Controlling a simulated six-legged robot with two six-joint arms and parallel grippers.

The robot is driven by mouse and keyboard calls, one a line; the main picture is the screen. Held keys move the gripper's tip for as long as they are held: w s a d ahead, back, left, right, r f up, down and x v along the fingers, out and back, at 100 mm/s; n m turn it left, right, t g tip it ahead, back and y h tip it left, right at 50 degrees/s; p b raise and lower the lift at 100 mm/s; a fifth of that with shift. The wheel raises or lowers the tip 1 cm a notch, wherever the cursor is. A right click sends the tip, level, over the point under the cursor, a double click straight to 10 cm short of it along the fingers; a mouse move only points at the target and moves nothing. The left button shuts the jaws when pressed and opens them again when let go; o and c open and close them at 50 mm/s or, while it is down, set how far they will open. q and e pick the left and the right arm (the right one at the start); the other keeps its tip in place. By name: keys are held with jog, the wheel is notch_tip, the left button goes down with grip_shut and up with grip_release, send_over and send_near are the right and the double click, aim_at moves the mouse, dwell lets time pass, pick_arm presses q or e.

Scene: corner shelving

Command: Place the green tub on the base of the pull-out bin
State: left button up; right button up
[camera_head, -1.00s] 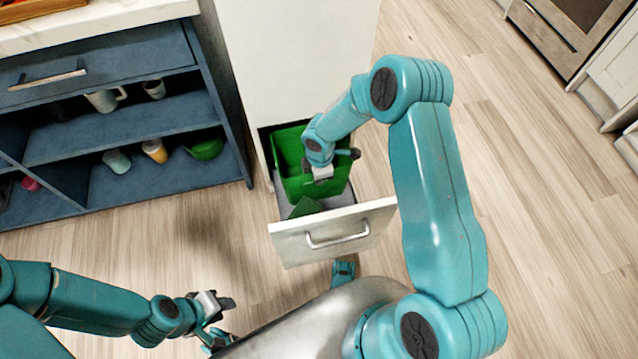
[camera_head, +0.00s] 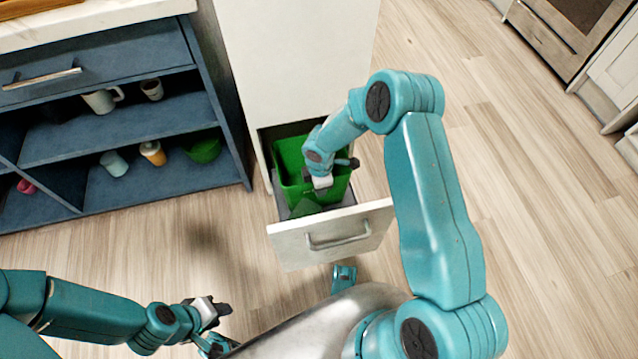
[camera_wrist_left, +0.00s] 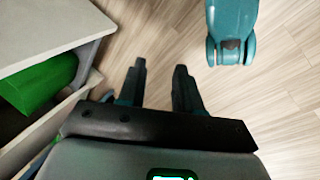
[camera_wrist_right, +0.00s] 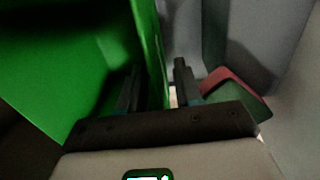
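The green tub (camera_head: 286,160) stands in the pull-out bin (camera_head: 300,240), behind the pale drawer front. I cannot tell whether its underside touches the bin's base. My right gripper (camera_head: 325,182) is down at the tub. In the right wrist view, its two fingers stand apart on either side of the tub's green wall (camera_wrist_right: 150,40), with gaps showing beside the wall. My left gripper (camera_head: 222,310) is open and empty, low over the floor at the left of the bin; its spread fingers show in the left wrist view (camera_wrist_left: 160,70).
A green item with a red edge (camera_wrist_right: 238,90) lies beside the tub inside the bin. Blue shelving (camera_head: 120,135) with mugs, cups and a green bowl (camera_head: 203,150) stands at the left. A white cabinet (camera_head: 290,60) rises behind. Floor at the right is clear.

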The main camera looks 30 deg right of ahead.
jog(key=shift+r, duration=0.25)
notch_tip(320, 180, up, 12)
jog(key=p, duration=0.5)
jog(key=shift+s, duration=0.35)
jog(key=shift+a+f, duration=0.1)
